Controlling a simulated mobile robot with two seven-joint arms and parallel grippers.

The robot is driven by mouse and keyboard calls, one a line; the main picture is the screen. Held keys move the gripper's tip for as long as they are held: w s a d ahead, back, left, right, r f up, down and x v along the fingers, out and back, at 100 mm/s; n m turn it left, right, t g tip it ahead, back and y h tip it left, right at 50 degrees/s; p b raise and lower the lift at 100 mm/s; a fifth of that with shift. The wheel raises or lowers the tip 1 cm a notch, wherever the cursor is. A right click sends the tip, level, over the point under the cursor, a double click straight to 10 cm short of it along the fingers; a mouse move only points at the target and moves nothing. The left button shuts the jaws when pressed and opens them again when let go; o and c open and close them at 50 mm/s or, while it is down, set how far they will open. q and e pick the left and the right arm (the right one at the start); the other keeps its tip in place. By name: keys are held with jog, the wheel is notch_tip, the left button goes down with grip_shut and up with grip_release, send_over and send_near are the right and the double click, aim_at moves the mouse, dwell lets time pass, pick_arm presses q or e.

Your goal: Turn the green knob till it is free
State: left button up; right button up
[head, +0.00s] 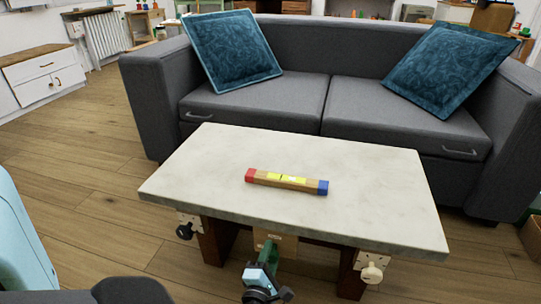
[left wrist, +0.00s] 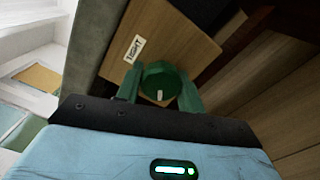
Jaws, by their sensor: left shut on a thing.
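The green knob (left wrist: 162,78) is round with a pale mark on its face. It sits on a wooden panel (left wrist: 165,35) beside a white label that seems to read "TIGHT". My left gripper (left wrist: 160,92) has its two green fingers on either side of the knob, shut on it. In the head view my left gripper (head: 268,248) is below the front edge of the table (head: 330,148), at the wooden panel; the knob cannot be told apart there. My right gripper is not in view.
A black knob (head: 184,231) and a cream knob (head: 372,273) sit on white plates under the table's front edge, left and right. A wooden bar (head: 287,181) with red and blue ends lies on the table. A grey sofa (head: 255,100) stands behind.

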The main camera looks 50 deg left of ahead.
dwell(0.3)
pick_arm(q)
jog(key=o, duration=0.9)
jog(key=shift+o, duration=0.4)
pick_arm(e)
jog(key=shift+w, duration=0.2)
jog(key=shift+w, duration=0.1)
pick_arm(q)
jog(key=shift+s+d, duration=0.1)
jog(key=p+v, duration=0.2)
jog(key=v, duration=0.5)
jog(key=shift+s, duration=0.35)
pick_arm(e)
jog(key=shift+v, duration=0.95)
pick_arm(q)
jog(key=shift+d, duration=0.15)
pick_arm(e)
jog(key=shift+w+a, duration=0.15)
